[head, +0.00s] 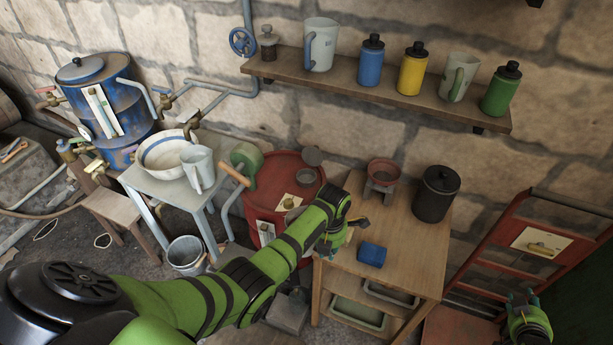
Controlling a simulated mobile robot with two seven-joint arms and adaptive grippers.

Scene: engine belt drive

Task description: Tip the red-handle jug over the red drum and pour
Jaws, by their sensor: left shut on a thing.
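The red drum (285,185) stands between the pale side table and the wooden table, its top showing a round dark opening or cap (306,175). My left arm crosses in front of its lower part. My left gripper (338,238) is beside the drum, by the wooden table's left edge. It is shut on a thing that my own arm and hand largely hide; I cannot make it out. No jug with a clearly red handle shows. A pale jug (203,167) stands on the side table. My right gripper (527,300) is at the lower right, its jaws unclear.
The wooden table (425,245) holds a red-brown stand (382,178), a black canister (436,193) and a blue object (372,254). The wall shelf (290,70) carries jugs and bottles. A red rack (520,235) stands right. A bucket (186,254) is on the floor.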

